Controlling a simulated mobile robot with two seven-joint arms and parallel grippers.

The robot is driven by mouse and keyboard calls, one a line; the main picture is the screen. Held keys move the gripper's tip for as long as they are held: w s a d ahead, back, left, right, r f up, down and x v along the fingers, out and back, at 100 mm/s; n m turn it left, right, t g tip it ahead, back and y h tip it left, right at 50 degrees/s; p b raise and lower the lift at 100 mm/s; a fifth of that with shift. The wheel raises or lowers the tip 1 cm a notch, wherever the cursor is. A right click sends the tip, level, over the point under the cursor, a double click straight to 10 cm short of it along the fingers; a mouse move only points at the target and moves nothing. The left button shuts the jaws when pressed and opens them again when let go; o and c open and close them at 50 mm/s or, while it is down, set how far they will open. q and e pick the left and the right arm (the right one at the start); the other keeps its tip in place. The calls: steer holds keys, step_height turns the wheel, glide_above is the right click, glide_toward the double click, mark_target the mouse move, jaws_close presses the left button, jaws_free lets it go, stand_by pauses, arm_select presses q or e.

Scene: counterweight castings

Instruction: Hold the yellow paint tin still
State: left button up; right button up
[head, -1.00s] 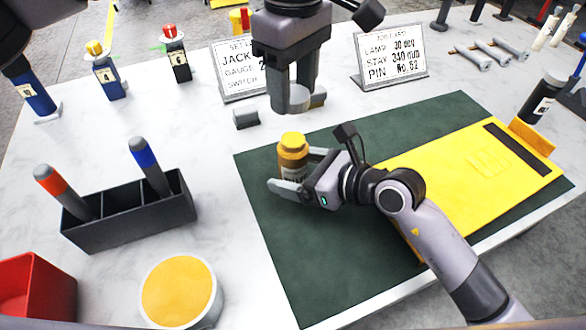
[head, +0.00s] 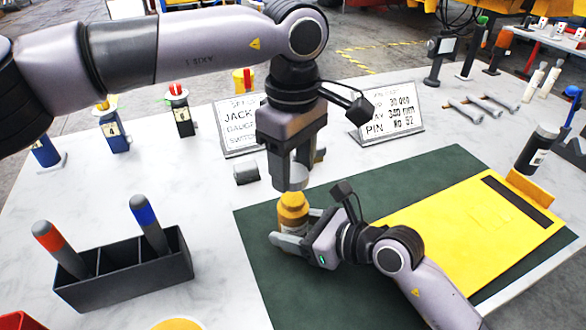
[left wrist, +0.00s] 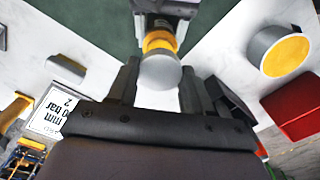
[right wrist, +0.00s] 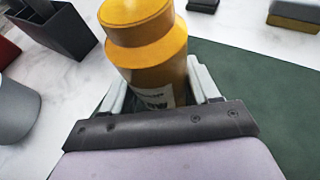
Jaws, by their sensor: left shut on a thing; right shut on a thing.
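The yellow paint tin (head: 293,212) stands upright at the left edge of the dark green mat. My right gripper (head: 292,230) is shut around its body; in the right wrist view the tin (right wrist: 150,60) sits between the two fingers, with a pale label low on its side. My left gripper (head: 290,182) points down from above, shut on a pale grey round cap (head: 298,177). The cap is right above the tin's yellow top; in the left wrist view the cap (left wrist: 160,72) overlaps the tin (left wrist: 159,41). I cannot tell whether they touch.
A black divided holder (head: 120,275) with two markers stands at the left. A yellow panel (head: 470,225) lies on the green mat (head: 270,290) to the right. Two sign cards (head: 388,122) and a small grey block (head: 246,172) stand behind.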

mark_target(293, 222)
arm_select(q)
steer(key=shift+f, duration=0.85)
steer(key=shift+f, duration=0.85)
steer(key=shift+f, duration=0.55)
steer(key=m, duration=1.4)
steer(key=shift+m, duration=0.3)
steer(key=m, duration=0.6)
